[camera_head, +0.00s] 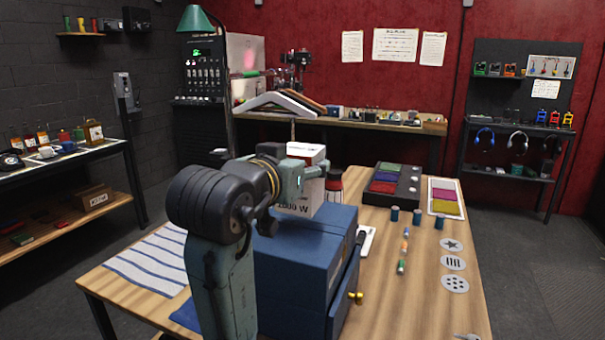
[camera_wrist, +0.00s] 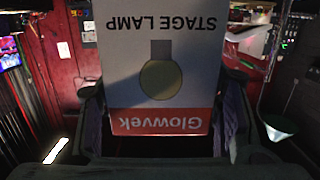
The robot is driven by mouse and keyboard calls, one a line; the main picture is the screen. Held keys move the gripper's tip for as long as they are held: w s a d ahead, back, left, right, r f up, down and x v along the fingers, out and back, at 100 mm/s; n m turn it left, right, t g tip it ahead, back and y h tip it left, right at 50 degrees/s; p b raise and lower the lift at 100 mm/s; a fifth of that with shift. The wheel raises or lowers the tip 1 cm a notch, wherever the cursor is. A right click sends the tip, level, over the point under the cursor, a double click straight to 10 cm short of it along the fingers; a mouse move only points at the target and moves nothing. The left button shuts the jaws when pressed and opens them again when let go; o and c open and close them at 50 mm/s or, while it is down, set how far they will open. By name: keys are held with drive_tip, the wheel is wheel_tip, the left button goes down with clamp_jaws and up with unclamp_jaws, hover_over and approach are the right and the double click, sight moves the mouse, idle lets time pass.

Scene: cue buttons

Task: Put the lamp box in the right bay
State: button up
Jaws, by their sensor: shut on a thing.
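The lamp box (camera_wrist: 190,72) is white with an orange-red band, a bulb picture and the words STAGE LAMP and Glowvek, upside down in the wrist view. My gripper (camera_wrist: 163,112) is shut on it, with a finger at each side. In the head view the lamp box (camera_head: 298,206) shows above the blue cabinet (camera_head: 300,262), partly hidden by my gripper (camera_head: 303,178) and arm. I cannot tell whether it touches the cabinet's top. My arm hides part of the cabinet, and no bay can be made out for certain.
On the wooden table (camera_head: 425,285) stand a dark tray (camera_head: 408,183) of coloured blocks, several blue spools (camera_head: 418,216) and grey discs (camera_head: 453,262). A striped cloth (camera_head: 150,258) lies at the left. A cabinet door with a yellow knob (camera_head: 357,296) stands at its right side.

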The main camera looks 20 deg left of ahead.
drive_tip(key=shift+w+f, duration=0.2)
drive_tip(key=shift+w, duration=0.35)
drive_tip(key=shift+f+p, duration=0.55)
drive_tip(key=shift+f, duration=1.1)
drive_tip(key=shift+f, duration=0.1)
drive_tip(key=o, duration=1.2)
